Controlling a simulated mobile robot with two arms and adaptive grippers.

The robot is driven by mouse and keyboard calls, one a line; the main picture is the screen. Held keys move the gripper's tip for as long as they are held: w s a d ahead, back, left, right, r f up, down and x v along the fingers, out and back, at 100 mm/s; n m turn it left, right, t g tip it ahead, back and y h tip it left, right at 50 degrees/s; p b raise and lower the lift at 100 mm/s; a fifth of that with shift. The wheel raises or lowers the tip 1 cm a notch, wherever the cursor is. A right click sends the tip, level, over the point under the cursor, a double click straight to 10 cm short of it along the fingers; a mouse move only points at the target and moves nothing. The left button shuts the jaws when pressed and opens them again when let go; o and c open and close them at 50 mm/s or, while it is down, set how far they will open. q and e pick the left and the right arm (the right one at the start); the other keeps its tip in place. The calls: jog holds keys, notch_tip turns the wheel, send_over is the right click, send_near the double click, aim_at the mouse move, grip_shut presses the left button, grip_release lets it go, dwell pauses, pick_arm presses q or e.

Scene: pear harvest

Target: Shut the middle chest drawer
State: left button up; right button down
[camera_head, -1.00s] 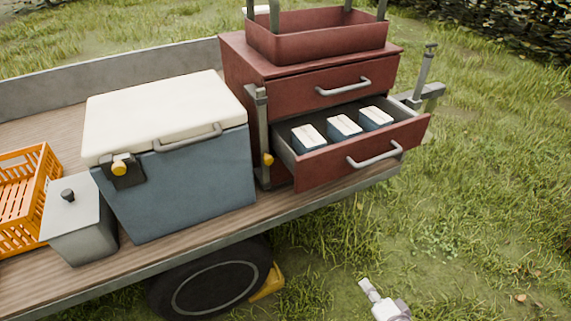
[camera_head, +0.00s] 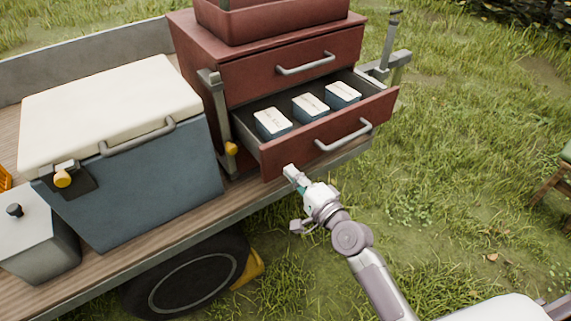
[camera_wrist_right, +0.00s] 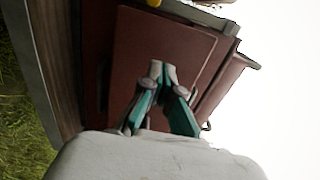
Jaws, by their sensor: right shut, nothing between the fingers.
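The red chest (camera_head: 187,47) stands at the end of the trailer bed. Its pulled-out drawer (camera_head: 285,152) is open below a closed drawer (camera_head: 262,80), and holds several blue boxes with white lids, such as this one (camera_head: 272,122). The open drawer's grey bar handle (camera_head: 343,137) is on its front. My right gripper (camera_head: 290,171) is shut and empty, close to the lower left part of the open drawer's front. In the right wrist view its fingertips (camera_wrist_right: 164,68) point at a red panel (camera_wrist_right: 165,45); I cannot tell whether they touch. My left gripper is not in view.
A blue cooler with a cream lid (camera_head: 120,100) stands left of the chest, with a grey lidded bin (camera_head: 35,245) beside it. A trailer wheel (camera_head: 190,280) is below the bed. Grass (camera_head: 460,180) lies open to the right; a stool (camera_head: 556,185) is at the edge.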

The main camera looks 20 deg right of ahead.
aim_at(280, 161)
jog(key=shift+x, duration=1.55)
jog(key=shift+w, duration=0.1)
